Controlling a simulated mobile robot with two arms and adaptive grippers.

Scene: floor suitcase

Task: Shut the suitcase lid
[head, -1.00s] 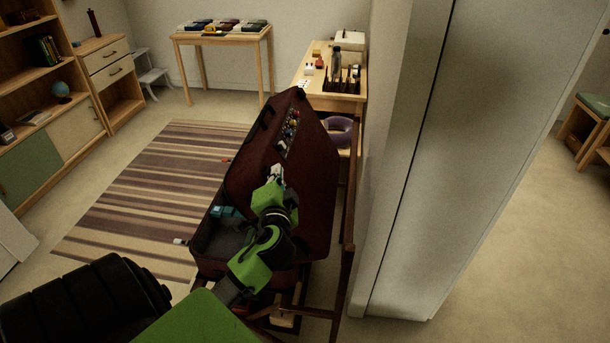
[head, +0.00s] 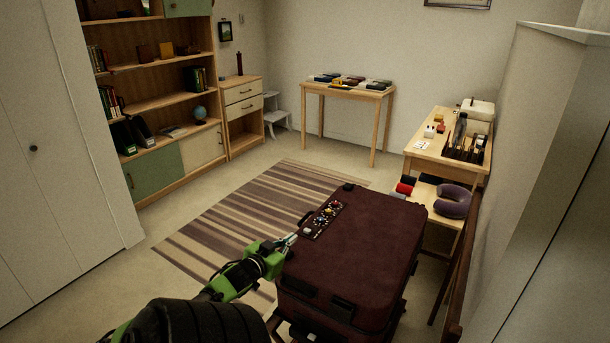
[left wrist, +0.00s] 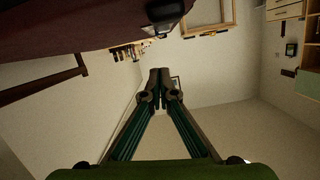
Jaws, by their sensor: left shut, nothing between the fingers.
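The dark red suitcase (head: 352,256) stands at the lower middle of the head view. Its lid lies flat over the base, and the inside is hidden. A strip of colourful stickers is on the lid's left part. My left gripper (head: 290,241) is shut and empty beside the suitcase's left edge, close to the lid; I cannot tell if it touches. In the left wrist view the shut fingers (left wrist: 162,82) point past the suitcase (left wrist: 70,22), which fills the upper left. My right gripper is not in view.
The suitcase rests on a wooden stand. A striped rug (head: 225,215) lies to its left with free floor. A desk (head: 425,160) with a purple neck pillow (head: 454,200) on its lower shelf stands behind right. A pale wall panel (head: 530,170) is close on the right.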

